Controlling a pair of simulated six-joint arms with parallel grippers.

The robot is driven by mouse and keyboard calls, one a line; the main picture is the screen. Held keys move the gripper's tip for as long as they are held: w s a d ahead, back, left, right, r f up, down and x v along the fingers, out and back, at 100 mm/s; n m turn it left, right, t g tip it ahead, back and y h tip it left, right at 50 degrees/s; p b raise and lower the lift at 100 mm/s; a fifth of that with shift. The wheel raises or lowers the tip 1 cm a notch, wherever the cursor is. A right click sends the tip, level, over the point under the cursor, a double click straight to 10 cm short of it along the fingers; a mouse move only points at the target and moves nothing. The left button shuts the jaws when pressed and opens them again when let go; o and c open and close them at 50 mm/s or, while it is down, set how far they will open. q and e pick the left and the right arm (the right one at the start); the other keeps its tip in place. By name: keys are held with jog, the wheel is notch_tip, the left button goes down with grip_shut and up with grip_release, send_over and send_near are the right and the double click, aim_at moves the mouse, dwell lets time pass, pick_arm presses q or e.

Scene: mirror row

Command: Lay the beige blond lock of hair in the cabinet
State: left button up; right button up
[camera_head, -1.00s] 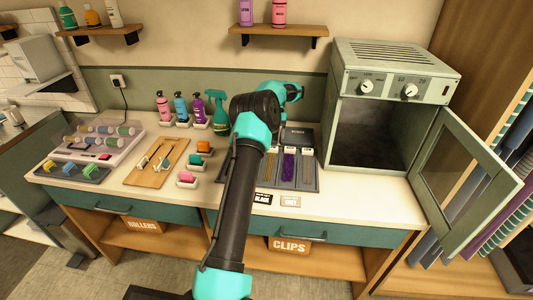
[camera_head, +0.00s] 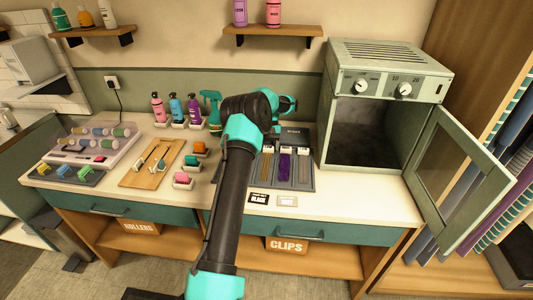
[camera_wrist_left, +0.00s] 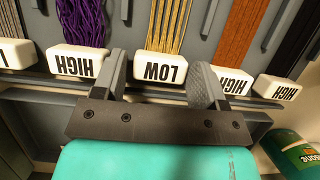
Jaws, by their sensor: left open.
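The beige blond lock (camera_wrist_left: 168,22) hangs from a white clip marked LOW (camera_wrist_left: 161,65) in the left wrist view. In the head view the lock (camera_head: 266,166) lies in the dark tray (camera_head: 308,188), left of the purple lock (camera_head: 285,166). My left gripper (camera_wrist_left: 157,78) is open, with its fingers on either side of the LOW clip; contact is not clear. In the head view my own arm partly hides the tray's left side. The green-grey cabinet (camera_head: 385,58) stands to the right with its door (camera_head: 452,180) wide open and its dark inside empty.
An orange-brown lock (camera_wrist_left: 238,32) and the purple lock flank the blond one closely. Two small cards (camera_head: 287,201) lie before the tray. Spray bottles (camera_head: 193,108), clips and a wooden board (camera_head: 150,165) stand left. The counter before the cabinet is clear.

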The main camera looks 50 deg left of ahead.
pick_arm(q)
jog(key=c, duration=0.8)
jog(key=shift+r, duration=1.7)
jog(key=shift+s+d+r, duration=0.1)
jog(key=shift+d+r, duration=0.05)
jog(key=s+d, duration=0.3)
jog(key=d, duration=0.1)
jog(key=s+d+r, duration=0.1)
jog(key=s+d, duration=0.6)
jog(key=shift+s+d+r, duration=0.15)
jog(key=shift+d+r, duration=0.05)
jog(key=shift+d, duration=0.2)
